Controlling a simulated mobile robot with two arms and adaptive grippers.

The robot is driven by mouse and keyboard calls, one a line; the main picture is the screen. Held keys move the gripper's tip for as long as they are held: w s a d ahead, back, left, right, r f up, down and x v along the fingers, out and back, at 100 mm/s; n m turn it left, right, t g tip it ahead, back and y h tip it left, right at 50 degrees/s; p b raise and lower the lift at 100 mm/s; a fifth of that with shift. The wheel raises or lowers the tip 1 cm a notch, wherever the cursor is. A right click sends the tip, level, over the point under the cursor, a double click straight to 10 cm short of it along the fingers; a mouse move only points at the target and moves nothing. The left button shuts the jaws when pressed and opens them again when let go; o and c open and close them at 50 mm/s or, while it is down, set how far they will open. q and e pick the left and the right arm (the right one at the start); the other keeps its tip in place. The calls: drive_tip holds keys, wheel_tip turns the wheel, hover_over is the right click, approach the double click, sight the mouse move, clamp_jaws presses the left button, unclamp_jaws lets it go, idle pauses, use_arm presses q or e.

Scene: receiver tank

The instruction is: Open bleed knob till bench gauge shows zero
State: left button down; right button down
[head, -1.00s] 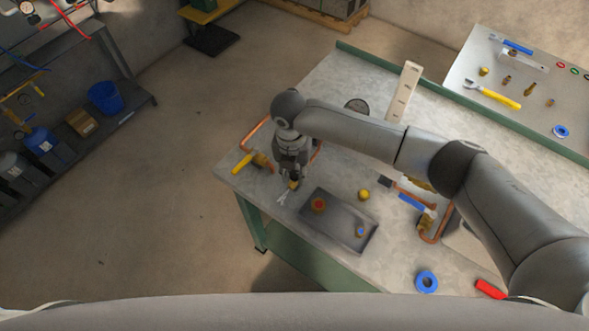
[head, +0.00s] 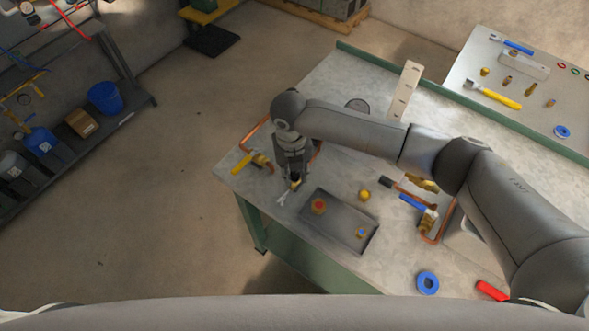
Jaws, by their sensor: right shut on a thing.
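My right gripper (head: 295,183) points down over the bench (head: 345,155), near its left front corner. It is shut on a small brass-coloured piece at its fingertips. The fingers cover most of this piece, and I cannot tell for sure that it is the bleed knob. A round dark gauge (head: 357,105) lies behind my right forearm, partly hidden; its reading is too small to tell. A brass valve with a yellow lever (head: 243,163) sits on copper pipe just left of the gripper. My left gripper is not in view.
A grey tray (head: 335,240) with small fittings lies right of the gripper. A brass ball-like part (head: 364,195), a blue-handled valve (head: 412,203), a blue tape ring (head: 428,283) and a red item (head: 491,290) are further right. A silver key-like piece (head: 282,198) lies beside the fingertips.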

sight(292, 174)
drive_tip(key=c, duration=1.2)
unclamp_jaws()
drive_tip(key=r, duration=1.2)
drive_tip(key=shift+a, duration=0.3)
